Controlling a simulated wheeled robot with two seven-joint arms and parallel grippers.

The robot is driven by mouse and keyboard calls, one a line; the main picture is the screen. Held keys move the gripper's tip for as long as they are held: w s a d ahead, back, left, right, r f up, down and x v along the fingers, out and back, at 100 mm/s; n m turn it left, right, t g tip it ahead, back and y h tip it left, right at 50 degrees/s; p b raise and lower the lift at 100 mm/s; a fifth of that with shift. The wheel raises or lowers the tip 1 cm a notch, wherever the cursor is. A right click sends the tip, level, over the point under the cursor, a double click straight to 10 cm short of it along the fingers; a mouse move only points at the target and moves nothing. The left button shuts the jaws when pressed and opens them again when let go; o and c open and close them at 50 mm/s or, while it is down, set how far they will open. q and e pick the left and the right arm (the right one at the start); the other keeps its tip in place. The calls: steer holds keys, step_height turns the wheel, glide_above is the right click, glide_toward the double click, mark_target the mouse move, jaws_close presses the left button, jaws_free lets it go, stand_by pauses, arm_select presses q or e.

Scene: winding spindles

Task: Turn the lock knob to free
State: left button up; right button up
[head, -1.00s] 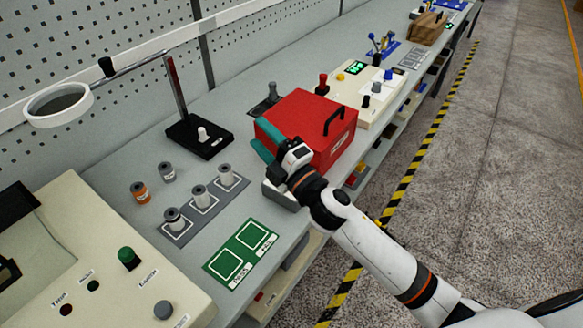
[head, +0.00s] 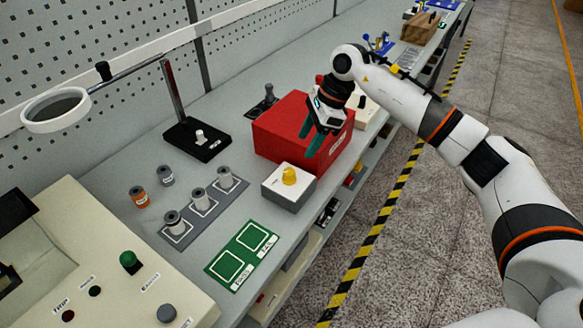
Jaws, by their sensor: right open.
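A yellow knob (head: 289,176) sits on top of a small box (head: 279,196) with a white top and grey sides, at the bench's front edge. No label on it can be read, so I cannot tell which lock position it shows. My right gripper (head: 311,144) is above and behind this box, in front of the red toolbox (head: 275,136). Its two teal fingers point down, apart and empty, and do not touch the knob. My left gripper is out of view.
Grey spools (head: 198,199) stand on a grey tray, with an orange spool (head: 138,197) beside them. A green mat (head: 229,266) lies in front. A magnifier lamp (head: 55,108) overhangs the bench. A control panel (head: 120,295) fills the lower left.

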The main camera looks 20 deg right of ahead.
mark_target(291, 171)
steer(key=p+x, duration=0.2)
steer(key=x, duration=0.7)
steer(key=shift+a, duration=0.2)
steer(key=shift+a+f, duration=0.2)
steer(key=shift+f, duration=0.45)
steer(key=c, duration=1)
steer(key=shift+o, duration=0.2)
